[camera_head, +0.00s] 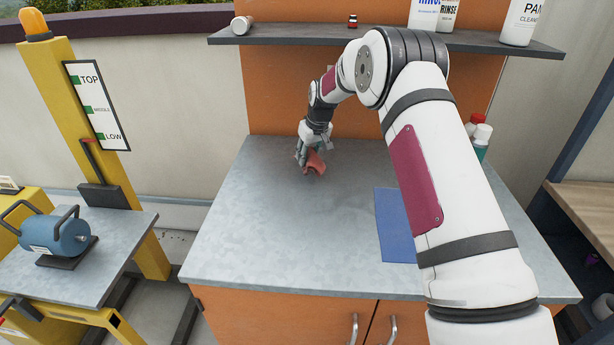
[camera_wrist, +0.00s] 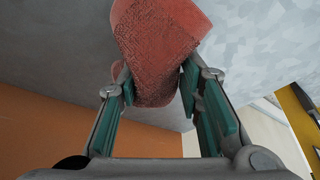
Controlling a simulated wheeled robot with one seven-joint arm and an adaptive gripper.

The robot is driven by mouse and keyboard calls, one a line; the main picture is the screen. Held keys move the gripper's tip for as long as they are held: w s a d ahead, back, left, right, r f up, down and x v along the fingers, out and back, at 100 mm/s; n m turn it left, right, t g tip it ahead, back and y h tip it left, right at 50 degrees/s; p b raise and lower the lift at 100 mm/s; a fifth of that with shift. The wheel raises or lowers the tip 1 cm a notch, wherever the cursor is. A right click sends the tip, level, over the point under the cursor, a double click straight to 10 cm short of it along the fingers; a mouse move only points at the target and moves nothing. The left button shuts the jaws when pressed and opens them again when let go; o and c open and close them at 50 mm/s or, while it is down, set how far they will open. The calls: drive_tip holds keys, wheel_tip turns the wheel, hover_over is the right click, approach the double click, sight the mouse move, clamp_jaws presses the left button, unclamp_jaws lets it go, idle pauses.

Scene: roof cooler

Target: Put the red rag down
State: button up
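The red rag (camera_head: 315,162) is a crumpled reddish cloth at my gripper's tip, over the back middle of the grey metal counter (camera_head: 270,235). My gripper (camera_head: 307,158) points down there. In the wrist view, the rag (camera_wrist: 158,45) lies between the green-padded fingers of my gripper (camera_wrist: 157,88), pinched at its lower part. The rag looks close to the counter, but I cannot tell whether it touches it.
A blue mat (camera_head: 394,228) lies on the counter's right part, partly behind my arm. Bottles (camera_head: 481,135) stand at the right back. A shelf (camera_head: 300,33) with containers hangs above. A yellow lift (camera_head: 75,110) with a side table stands left. The counter's left and front are clear.

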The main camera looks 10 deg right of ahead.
drive_tip(key=o, duration=0.4)
drive_tip(key=shift+r, duration=0.1)
drive_tip(key=v, duration=1.1)
drive_tip(key=shift+s+r, duration=0.2)
drive_tip(key=shift+r, duration=0.2)
